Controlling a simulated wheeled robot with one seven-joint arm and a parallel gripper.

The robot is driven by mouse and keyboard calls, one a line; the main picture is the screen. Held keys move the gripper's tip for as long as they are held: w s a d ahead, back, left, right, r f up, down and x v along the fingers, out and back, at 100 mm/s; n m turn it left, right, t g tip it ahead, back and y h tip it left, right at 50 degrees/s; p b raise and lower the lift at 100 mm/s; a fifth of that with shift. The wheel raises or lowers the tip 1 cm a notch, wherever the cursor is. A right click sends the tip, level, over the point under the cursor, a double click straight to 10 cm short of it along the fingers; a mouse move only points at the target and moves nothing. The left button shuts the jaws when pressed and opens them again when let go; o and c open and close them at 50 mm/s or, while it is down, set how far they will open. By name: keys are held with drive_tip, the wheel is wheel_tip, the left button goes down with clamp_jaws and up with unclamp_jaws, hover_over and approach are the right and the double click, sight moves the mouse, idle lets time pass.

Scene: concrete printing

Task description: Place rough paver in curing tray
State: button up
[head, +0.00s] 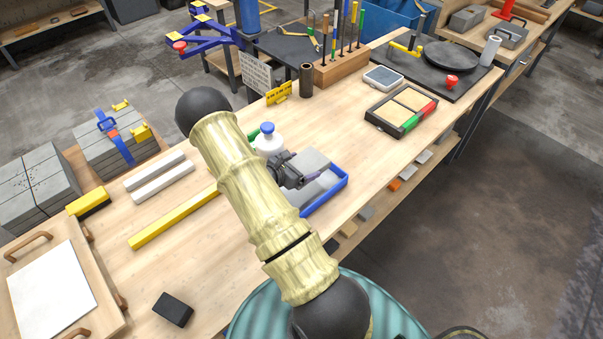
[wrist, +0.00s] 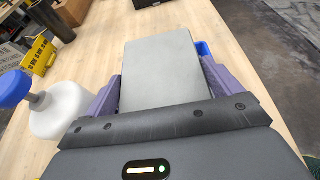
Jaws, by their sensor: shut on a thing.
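A flat grey slab, which I take as the rough paver (wrist: 160,75), lies between the two purple fingers of my gripper (wrist: 160,92) in the wrist view. The fingers are shut on its sides. In the head view, my gripper (head: 305,174) and the paver (head: 314,159) are over or at the far side of a blue-rimmed tray (head: 330,203), which I take as the curing tray. Grey surfaces show inside that tray, partly covered by my arm. In the wrist view only a bit of blue rim (wrist: 202,47) shows beside the paver. I cannot tell whether the paver touches the tray.
A white bottle with a blue cap (head: 268,143) stands close left of my gripper, also in the wrist view (wrist: 60,110). A yellow bar (head: 170,218) and white bars (head: 157,183) lie left. A dark cylinder (head: 306,80) stands behind.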

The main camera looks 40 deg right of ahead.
drive_tip(key=shift+f+p, duration=0.55)
drive_tip(key=shift+f, duration=1.45)
drive_tip(key=shift+f+b, duration=0.6)
drive_tip(key=shift+b, duration=0.05)
drive_tip(key=o, duration=1.4)
